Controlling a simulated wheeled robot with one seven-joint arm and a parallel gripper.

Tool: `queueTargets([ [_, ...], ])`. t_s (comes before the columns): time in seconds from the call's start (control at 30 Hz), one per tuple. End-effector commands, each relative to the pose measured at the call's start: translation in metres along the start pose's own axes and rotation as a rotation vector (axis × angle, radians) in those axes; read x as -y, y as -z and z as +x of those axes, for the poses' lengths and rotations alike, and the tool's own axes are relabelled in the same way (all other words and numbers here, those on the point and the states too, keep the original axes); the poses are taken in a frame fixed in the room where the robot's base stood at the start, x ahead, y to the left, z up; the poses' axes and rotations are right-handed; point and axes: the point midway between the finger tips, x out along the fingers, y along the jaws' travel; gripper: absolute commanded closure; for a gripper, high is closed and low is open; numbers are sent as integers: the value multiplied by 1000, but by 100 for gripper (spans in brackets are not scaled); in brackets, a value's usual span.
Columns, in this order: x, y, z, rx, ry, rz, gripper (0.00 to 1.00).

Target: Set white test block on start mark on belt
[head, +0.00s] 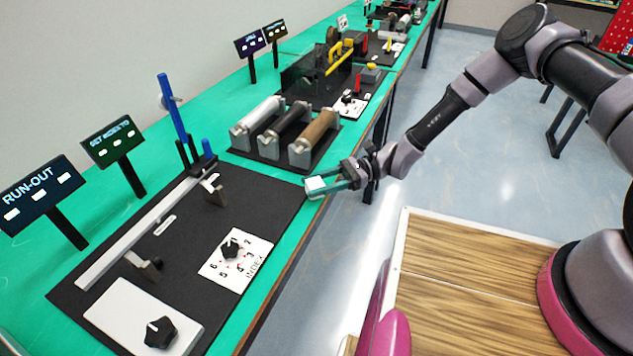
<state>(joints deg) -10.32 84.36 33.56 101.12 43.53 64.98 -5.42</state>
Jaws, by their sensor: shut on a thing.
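My gripper (318,187) is shut on the white test block (315,184), whose pale face shows between the fingers. It holds the block near the front edge of the green bench, beside the right corner of the near black board. At this angle I cannot tell its height over the bench. I cannot make out a start mark, and I cannot tell for sure which part is the belt.
The near black board (190,240) carries a rail, a blue post (172,108) and a dial card (236,260). Three rollers (286,133) stand just behind my gripper. Farther back is a dark unit with a yellow handle (340,61). Small display signs (40,193) stand at left.

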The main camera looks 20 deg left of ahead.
Motion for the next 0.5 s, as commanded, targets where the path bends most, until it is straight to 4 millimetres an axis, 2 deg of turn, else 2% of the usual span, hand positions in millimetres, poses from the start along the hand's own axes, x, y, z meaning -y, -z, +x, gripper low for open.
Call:
queueTargets([
  [0.03,0,1,0,0,0,0,43],
  [0.1,0,0,0,0,0,0,21],
  [0.4,0,0,0,0,0,0,21],
  [0.5,0,-6,0,0,0,-1,21],
])
